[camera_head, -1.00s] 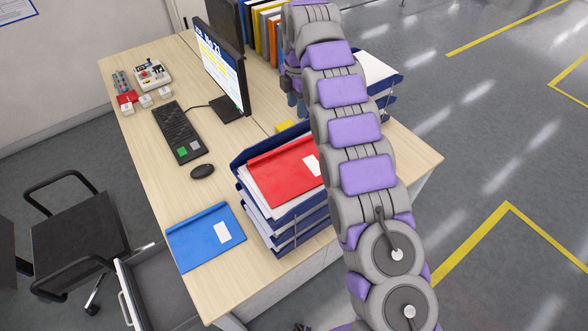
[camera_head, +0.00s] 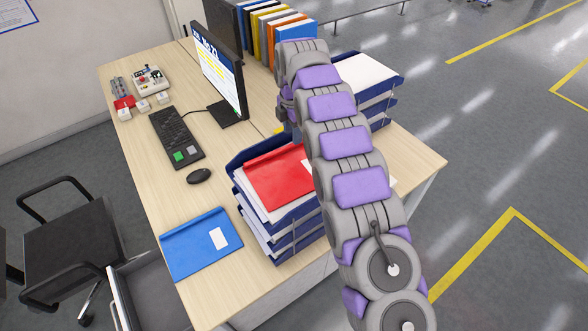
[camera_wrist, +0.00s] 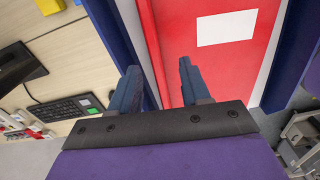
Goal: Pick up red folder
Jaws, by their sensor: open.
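The red folder (camera_head: 279,176) lies on white papers in the top tier of a blue stacked letter tray (camera_head: 298,216) on the desk. My arm covers its right side in the head view. In the wrist view the red folder (camera_wrist: 210,64), with a white label, lies beyond my gripper (camera_wrist: 158,78). The two blue-grey fingers are apart with nothing between them. The right finger is in front of the folder, the left one in front of the tray's blue wall. I cannot tell the gap to the folder. In the head view the gripper is mostly hidden behind my arm.
A blue folder (camera_head: 200,246) lies left of the tray, above an open drawer (camera_head: 150,295). A monitor (camera_head: 220,72), keyboard (camera_head: 177,137) and mouse (camera_head: 199,176) stand farther back. A second tray stack (camera_head: 378,98) is behind my arm. A chair (camera_head: 75,245) stands at the left.

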